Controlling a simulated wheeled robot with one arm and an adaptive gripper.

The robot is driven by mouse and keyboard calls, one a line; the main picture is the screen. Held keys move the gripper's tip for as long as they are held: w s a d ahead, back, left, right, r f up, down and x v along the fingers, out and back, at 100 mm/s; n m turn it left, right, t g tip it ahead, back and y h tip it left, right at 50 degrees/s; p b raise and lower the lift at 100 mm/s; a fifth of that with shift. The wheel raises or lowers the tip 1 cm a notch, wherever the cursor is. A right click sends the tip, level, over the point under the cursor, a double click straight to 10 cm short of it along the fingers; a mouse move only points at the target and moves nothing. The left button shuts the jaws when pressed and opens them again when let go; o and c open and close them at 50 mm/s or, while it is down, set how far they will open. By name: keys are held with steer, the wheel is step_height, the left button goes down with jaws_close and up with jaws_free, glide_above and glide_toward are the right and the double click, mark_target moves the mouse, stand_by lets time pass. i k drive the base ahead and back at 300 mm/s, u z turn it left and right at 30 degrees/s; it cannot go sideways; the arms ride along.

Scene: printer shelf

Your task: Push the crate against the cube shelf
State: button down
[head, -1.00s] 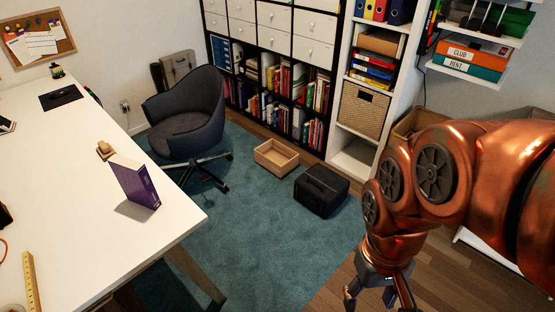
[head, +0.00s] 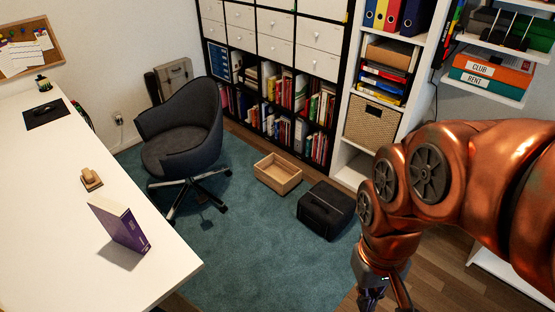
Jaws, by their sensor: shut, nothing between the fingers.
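The crate (head: 278,186) is a shallow, open, light wooden box that looks empty. It sits on the far edge of the blue rug, in front of the cube shelf (head: 333,70). The shelf has a black frame, white drawers above and books in its lower cubes. A narrow strip of wood floor shows between the crate and the shelf, so they are apart. My gripper (head: 371,299) points down at the bottom edge of the head view, shut and empty, partly cut off. It is well to the near right of the crate, not touching it.
A black case (head: 326,209) stands just right of the crate. A dark swivel chair (head: 183,140) is to its left. A white desk (head: 60,230) fills the left side. Open rug (head: 255,250) lies in front of the crate. A white shelf with a basket (head: 371,117) stands at the right.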

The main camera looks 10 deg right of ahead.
mark_target(282, 179)
steer(key=u, duration=0.15)
steer(key=i, duration=2.05)
steer(key=u, duration=0.45)
steer(key=i, duration=0.9)
steer(key=u, duration=0.05)
